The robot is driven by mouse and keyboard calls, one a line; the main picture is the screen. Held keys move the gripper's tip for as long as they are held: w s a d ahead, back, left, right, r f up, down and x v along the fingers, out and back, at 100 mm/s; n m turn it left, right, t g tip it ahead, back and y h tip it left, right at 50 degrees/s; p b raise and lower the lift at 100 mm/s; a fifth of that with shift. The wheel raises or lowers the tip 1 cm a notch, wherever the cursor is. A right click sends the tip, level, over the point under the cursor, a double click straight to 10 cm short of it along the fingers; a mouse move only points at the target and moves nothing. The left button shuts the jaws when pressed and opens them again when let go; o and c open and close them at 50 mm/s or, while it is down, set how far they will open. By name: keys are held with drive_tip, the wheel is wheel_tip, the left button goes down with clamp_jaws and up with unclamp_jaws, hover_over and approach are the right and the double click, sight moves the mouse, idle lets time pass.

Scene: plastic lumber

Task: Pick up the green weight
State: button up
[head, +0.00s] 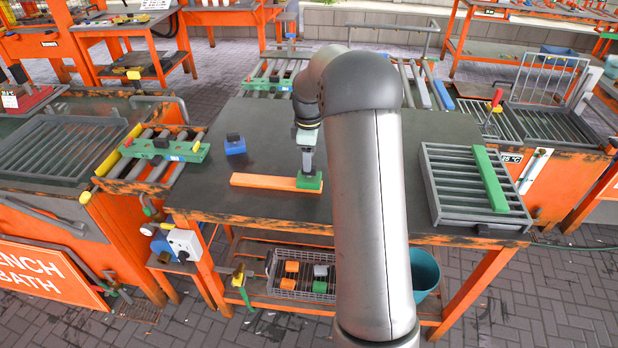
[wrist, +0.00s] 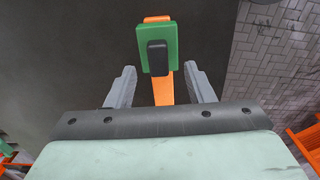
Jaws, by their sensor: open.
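The green weight (head: 311,182), a green block with a black knob, sits at the right end of an orange plank (head: 262,182) on the dark table. In the wrist view, the green weight (wrist: 143,50) lies across the plank (wrist: 164,90), with orange showing on both sides of it. My gripper (head: 307,166) points down directly over the weight in the head view. In the wrist view, my gripper (wrist: 159,69) is open, with one grey finger on each side of the knob and a gap to each. The head view does not clearly show whether the fingers touch the weight.
A blue weight (head: 235,147) with a dark knob stands behind and left of the plank. A grey slatted rack (head: 447,185) with a green bar (head: 489,179) lies at the table's right. A wire basket (head: 291,284) of blocks is on the lower shelf. The tabletop between is mostly clear.

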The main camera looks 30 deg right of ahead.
sight(309, 175)
drive_tip(key=shift+d+f+p, duration=0.1)
drive_tip(key=shift+f+p, duration=0.5)
drive_tip(key=shift+f, duration=1.8)
clamp_jaws()
drive_tip(key=shift+w+r, duration=0.15)
